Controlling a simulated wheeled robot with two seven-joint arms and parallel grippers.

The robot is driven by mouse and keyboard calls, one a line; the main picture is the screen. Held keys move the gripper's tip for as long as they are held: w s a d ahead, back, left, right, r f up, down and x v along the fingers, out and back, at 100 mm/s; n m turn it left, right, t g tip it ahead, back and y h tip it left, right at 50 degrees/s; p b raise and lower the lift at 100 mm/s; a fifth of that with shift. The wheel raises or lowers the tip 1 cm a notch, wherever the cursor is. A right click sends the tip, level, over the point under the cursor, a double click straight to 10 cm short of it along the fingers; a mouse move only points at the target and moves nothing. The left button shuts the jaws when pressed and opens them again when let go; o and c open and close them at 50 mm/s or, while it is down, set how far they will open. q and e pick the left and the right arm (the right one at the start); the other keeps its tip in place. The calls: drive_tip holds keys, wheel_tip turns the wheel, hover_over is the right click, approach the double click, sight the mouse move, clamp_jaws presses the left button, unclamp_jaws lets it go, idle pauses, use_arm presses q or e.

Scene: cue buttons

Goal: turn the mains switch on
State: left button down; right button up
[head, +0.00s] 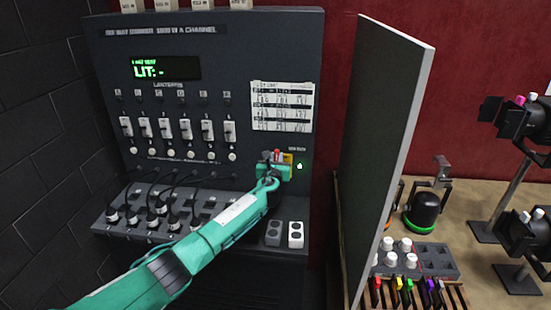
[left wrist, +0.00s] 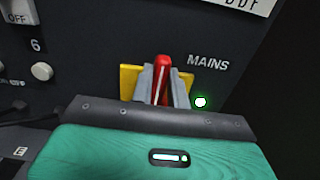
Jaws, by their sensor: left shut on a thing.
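The mains switch has a red lever (head: 277,153) on a yellow plate (head: 287,158), low on the right of the dark dimmer panel (head: 265,55). In the left wrist view the lever (left wrist: 162,68) points up between grey fingers, beside the word MAINS. My left gripper (head: 274,160) is shut on the red lever. A small lamp (left wrist: 200,102) to the right of the switch glows green-white; it also shows in the head view (head: 299,165). The panel's display (head: 165,68) is lit green and reads LIT: -. My right gripper is not in view.
A row of sliders (head: 185,129) with round white buttons below is left of the switch. Plugs and cables (head: 150,205) sit on a ledge beneath. A grey upright partition (head: 385,130) stands close on the right, with lamps and a table beyond.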

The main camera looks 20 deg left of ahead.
use_arm(q)
drive_tip(key=shift+f, duration=0.15)
drive_tip(key=c, duration=1.4)
unclamp_jaws()
drive_tip(key=shift+o, duration=0.2)
drive_tip(key=shift+v, duration=0.8)
drive_tip(key=b+v, duration=0.2)
drive_tip(key=v, duration=1)
drive_tip(key=shift+s, duration=0.1)
